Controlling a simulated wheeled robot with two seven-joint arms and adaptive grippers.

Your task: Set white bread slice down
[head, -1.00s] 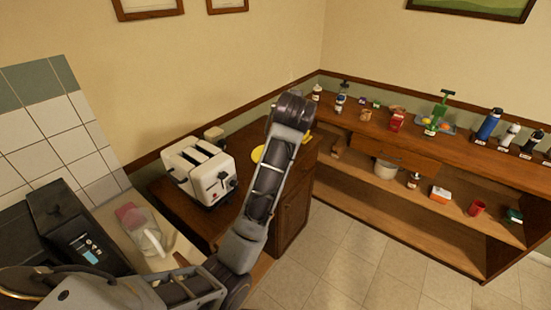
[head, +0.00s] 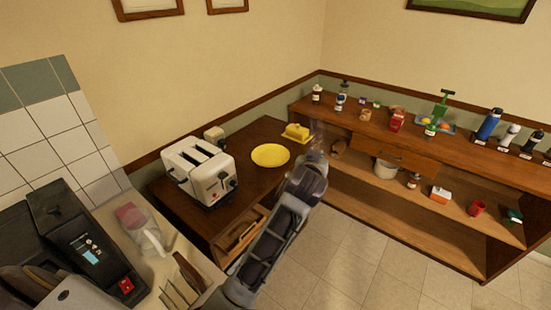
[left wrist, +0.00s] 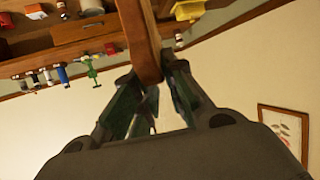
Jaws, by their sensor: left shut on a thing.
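In the left wrist view, my left gripper (left wrist: 152,82) is shut on a thin brown piece seen edge-on, which I take to be the white bread slice (left wrist: 139,38). The gripper and the slice cannot be made out clearly in that view. The plate looks empty. My right gripper is in neither current view.
A white toaster (head: 204,172) stands left of the plate, and a yellow butter dish (head: 296,131) behind it. A drawer (head: 241,236) below the toaster is open. A long shelf unit (head: 420,150) with bottles and several small items stands at the right. Clear floor (head: 345,255) lies between.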

